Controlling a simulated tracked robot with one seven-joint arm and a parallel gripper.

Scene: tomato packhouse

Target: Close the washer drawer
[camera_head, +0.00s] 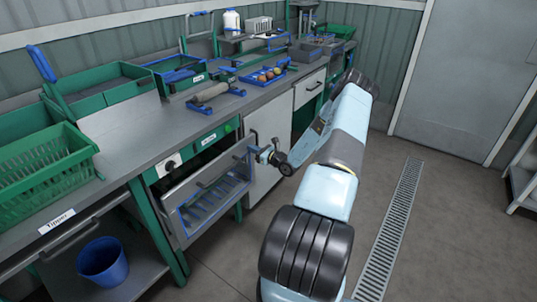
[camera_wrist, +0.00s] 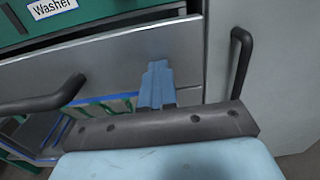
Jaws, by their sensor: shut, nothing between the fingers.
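The washer drawer (camera_head: 177,201) is a grey-fronted unit under the bench, with a blue-edged slatted rack. It appears to stand out from the cabinet; how far is hard to tell. In the wrist view its grey front panel (camera_wrist: 110,60) lies below the green strip with the Washer label (camera_wrist: 52,7), and a dark handle (camera_wrist: 45,97) shows at left. My gripper (camera_head: 254,150) is at the drawer's upper right end. In the wrist view my gripper's blue fingers (camera_wrist: 157,72) are shut and empty, over the right part of the panel; whether they touch it is unclear.
A pale cupboard door (camera_head: 268,135) with a dark bar handle (camera_wrist: 241,62) is just right of the drawer. A blue bucket (camera_head: 103,262) is on the lower shelf. The floor at right is clear.

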